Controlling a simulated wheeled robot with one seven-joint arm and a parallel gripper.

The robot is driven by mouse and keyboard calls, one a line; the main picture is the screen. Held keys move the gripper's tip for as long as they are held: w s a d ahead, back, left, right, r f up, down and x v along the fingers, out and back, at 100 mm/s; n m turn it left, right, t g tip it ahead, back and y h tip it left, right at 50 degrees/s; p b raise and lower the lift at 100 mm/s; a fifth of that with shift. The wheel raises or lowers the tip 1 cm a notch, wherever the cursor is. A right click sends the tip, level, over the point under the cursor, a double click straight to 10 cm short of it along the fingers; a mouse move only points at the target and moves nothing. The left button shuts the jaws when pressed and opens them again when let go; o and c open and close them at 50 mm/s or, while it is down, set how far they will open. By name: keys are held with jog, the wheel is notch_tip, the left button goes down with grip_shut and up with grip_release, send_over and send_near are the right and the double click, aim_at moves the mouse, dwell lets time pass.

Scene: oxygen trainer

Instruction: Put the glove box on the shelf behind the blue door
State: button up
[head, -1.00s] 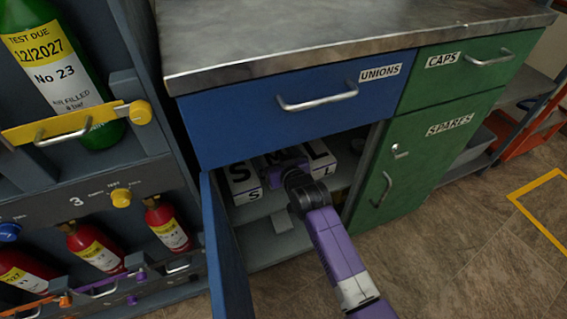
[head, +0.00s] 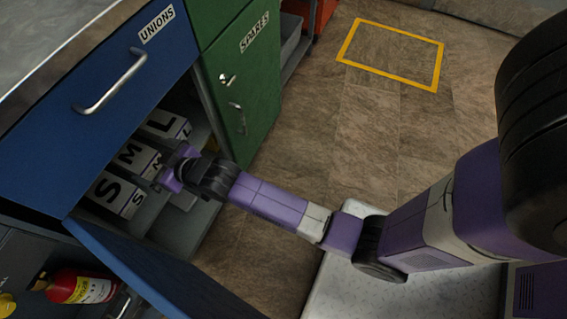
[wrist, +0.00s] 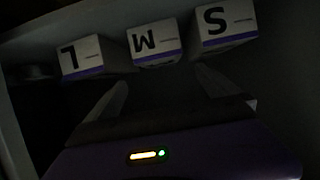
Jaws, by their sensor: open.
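Three white boxes marked S (head: 113,190), M (head: 137,158) and L (head: 165,124) stand in a row on the shelf (head: 152,208) behind the open blue door (head: 150,270). I cannot tell from the labels which is named the glove box. My gripper (head: 160,174) is open inside the cupboard, in front of the M box. In the dark wrist view, the boxes look upside down: L (wrist: 80,58), M (wrist: 155,46) and S (wrist: 226,27). The fingers (wrist: 162,92) point toward M, with nothing seen between them; M appears just beyond the tips.
The blue UNIONS drawer (head: 100,90) is shut above the opening. The green SPARES door (head: 240,85) is shut beside it. The floor (head: 340,150) is clear, with a yellow outlined square (head: 392,80).

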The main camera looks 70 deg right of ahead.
jog(key=s, duration=2.4)
jog(key=s+r+t, duration=0.1)
jog(key=s+r, duration=1.2)
jog(key=s, duration=0.4)
jog(key=shift+s+r, duration=0.2)
jog(key=shift+r, duration=0.05)
notch_tip(320, 180, up, 26)
jog(key=p, duration=2.6)
